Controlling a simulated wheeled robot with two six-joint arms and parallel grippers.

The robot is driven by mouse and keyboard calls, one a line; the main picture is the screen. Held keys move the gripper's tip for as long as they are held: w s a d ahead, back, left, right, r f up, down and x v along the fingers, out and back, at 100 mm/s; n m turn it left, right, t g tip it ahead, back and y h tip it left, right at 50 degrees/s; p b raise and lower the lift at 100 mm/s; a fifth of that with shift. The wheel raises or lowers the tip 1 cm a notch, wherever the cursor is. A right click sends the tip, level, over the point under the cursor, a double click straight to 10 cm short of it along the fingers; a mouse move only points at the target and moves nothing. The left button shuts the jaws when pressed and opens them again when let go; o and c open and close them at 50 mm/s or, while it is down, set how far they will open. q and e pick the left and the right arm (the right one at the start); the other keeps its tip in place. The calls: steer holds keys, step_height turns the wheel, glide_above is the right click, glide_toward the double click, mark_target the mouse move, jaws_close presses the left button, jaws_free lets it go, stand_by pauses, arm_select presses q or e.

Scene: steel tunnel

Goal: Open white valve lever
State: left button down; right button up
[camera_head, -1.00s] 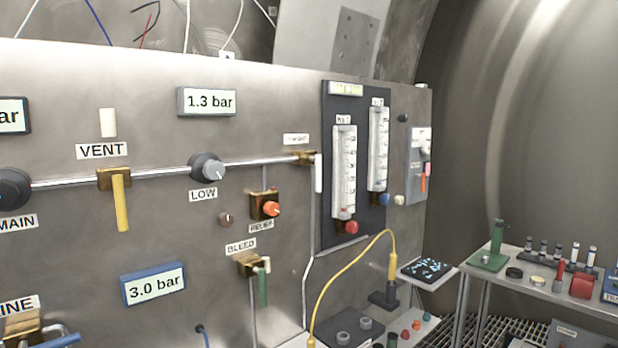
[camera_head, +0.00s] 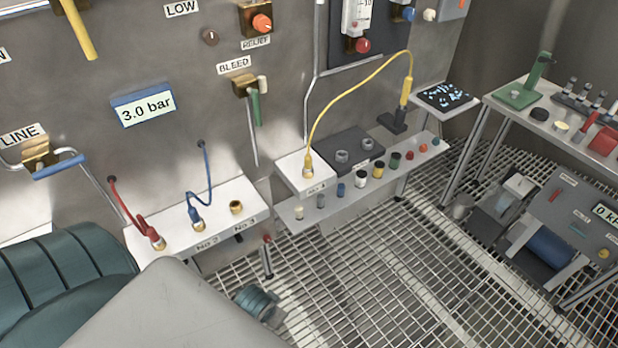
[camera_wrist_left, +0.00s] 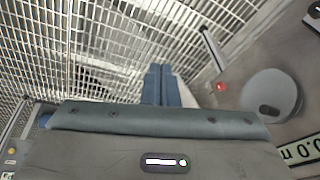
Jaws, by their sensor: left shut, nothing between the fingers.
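In the head view, a white end (camera_head: 320,3) shows at the very top edge by the vertical pipe. It may be the tip of the white lever, but the rest of that valve is out of frame. My left gripper (camera_wrist_left: 161,70) shows in the wrist view with its blue fingers together and empty. The metal grating lies behind them, and no white valve lever is clear there. I cannot make out the left gripper's fingers in the head view. My right gripper is in neither view.
The BLEED valve with a green lever (camera_head: 256,108) sits on the panel. A yellow hose (camera_head: 345,83) arches over a low shelf of small fittings. Red and blue (camera_head: 206,165) hoses run to a white block. A bench (camera_head: 560,130) with tools stands right; open grating (camera_head: 400,270) lies in front.

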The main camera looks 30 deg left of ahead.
arm_select(q)
steer(key=w+a+r+n+t+p, duration=0.1)
steer(key=w+a+r+n+t, duration=0.3)
steer(key=r, duration=1.8)
steer(key=w+a+r+n+t+y+p, duration=0.1)
steer(key=w+a+r+n+t, duration=0.4)
steer(key=r, duration=1.7)
steer(key=w+a+r+n+t+y+p, duration=0.1)
steer(key=w+a+r+n+t, duration=0.3)
steer(key=w+r+n, duration=0.7)
steer(key=w+r+t+p, duration=0.1)
steer(key=w+r, duration=0.4)
steer(key=r, duration=0.6)
steer(key=shift+a+r+t, duration=0.3)
steer(key=shift+r, duration=0.1)
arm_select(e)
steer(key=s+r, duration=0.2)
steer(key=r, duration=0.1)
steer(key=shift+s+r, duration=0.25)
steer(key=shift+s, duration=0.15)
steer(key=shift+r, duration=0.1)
